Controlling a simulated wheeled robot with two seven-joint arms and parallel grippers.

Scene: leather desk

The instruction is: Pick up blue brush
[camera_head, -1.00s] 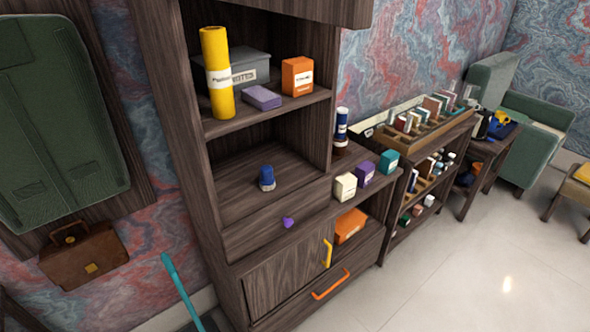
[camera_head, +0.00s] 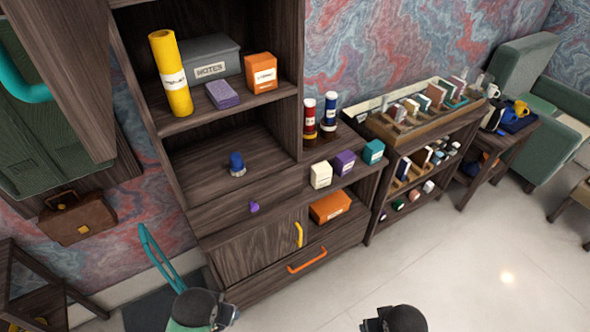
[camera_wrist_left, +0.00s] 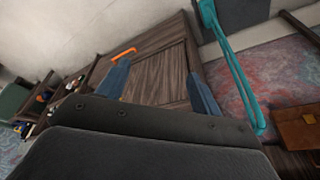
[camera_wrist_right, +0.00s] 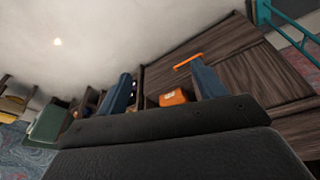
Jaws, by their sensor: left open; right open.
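The blue brush (camera_head: 237,163) stands on the middle shelf of the dark wooden cabinet in the head view, with its blue handle up and a pale lower end down. My left gripper (camera_wrist_left: 160,88) is open and empty; its two blue fingers frame the cabinet's lower door in the left wrist view. My right gripper (camera_wrist_right: 165,86) is open and empty, pointing toward the lower cabinet and its orange handle. In the head view both grippers are low at the bottom edge, well apart from the brush. The brush is in neither wrist view.
A yellow roll (camera_head: 171,75), grey box (camera_head: 212,61), purple box (camera_head: 224,95) and orange box (camera_head: 261,72) sit on the shelf above. A small purple thing (camera_head: 254,207) is below the brush. Small boxes and bottles stand to the right. Floor at right (camera_head: 470,280) is clear.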

